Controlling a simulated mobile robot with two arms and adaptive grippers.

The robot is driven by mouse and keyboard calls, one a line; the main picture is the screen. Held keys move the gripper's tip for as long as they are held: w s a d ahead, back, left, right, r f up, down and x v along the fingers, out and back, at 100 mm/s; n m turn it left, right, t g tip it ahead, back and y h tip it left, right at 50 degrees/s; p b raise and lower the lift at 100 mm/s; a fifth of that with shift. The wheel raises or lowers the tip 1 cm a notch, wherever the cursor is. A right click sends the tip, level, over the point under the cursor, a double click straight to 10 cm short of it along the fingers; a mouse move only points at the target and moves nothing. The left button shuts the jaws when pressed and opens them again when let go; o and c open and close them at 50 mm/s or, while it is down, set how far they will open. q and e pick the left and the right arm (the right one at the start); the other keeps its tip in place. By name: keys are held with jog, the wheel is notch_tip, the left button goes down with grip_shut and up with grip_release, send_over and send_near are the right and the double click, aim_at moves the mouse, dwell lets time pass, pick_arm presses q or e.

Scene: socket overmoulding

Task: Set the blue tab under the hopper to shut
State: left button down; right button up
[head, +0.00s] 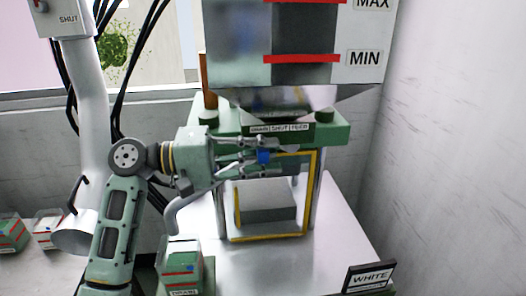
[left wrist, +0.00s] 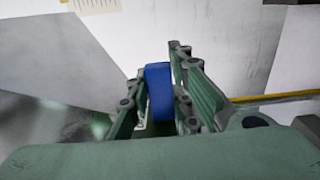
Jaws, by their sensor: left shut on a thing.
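The blue tab (head: 263,156) is beneath the hopper (head: 225,40), just under a label strip (head: 279,128) that appears to read DRAIN, SHUT, FEED. In the head view the tab shows below the left to middle part of the strip. I cannot tell exactly which mark it lines up with. My left gripper (head: 268,150) comes in from the left and is shut on the tab. In the left wrist view the tab (left wrist: 159,92) stands between the two green fingers (left wrist: 160,75). The fingers hide part of it. My right gripper is not in view.
A yellow frame (head: 316,190) surrounds a grey block (head: 268,203) below the tab. A wall stands close on the right. A WHITE sign (head: 369,277) is at the front right. Small boxes (head: 48,228) are at the left. A green and white box (head: 181,262) is at the front.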

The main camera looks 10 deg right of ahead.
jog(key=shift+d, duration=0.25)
pick_arm(q)
jog(key=shift+d, duration=0.4)
jog(key=d, duration=0.3)
jog(key=shift+d, duration=0.15)
jog(key=c, duration=1.8)
grip_release()
jog(key=shift+a, duration=0.2)
jog(key=shift+o, duration=1.2)
jog(key=shift+d, duration=0.1)
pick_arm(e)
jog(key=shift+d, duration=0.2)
pick_arm(q)
jog(key=a, duration=1.2)
jog(key=shift+w, duration=0.2)
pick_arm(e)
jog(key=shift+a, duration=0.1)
